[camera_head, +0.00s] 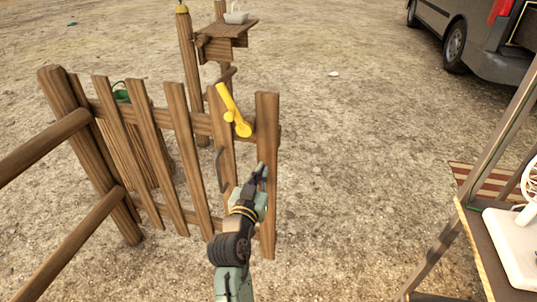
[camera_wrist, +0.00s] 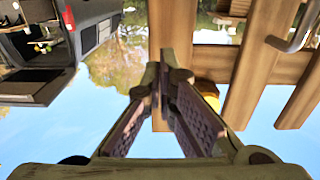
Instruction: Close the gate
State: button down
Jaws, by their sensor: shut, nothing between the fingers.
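The wooden gate (camera_head: 193,150), made of upright slats, hangs beside a thick post (camera_head: 88,150) at the left. Its right-hand end board (camera_head: 267,125) stands free, with open ground to its right, so the gate looks open. A yellow latch lever (camera_head: 233,112) sits near its top right, above a dark curved pull handle (camera_head: 222,170). My gripper (camera_head: 263,170) is shut and empty in front of the end board. In the wrist view, which is upside down, the fingertips (camera_wrist: 164,76) overlap the board (camera_wrist: 172,30); I cannot tell if they touch. The lever (camera_wrist: 208,92) is partly hidden behind the fingers.
A post with a yellow top (camera_head: 187,60) and a small wooden shelf (camera_head: 222,45) stand behind the gate. Fence rails (camera_head: 45,145) run off left. A table with a white appliance (camera_head: 512,245) is at lower right, a van (camera_head: 470,35) at upper right. Ground between is clear.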

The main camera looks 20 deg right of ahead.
aim_at(272, 152)
jog(key=p+x, duration=0.1)
jog(key=x, duration=0.6)
jog(key=shift+w+d, duration=0.1)
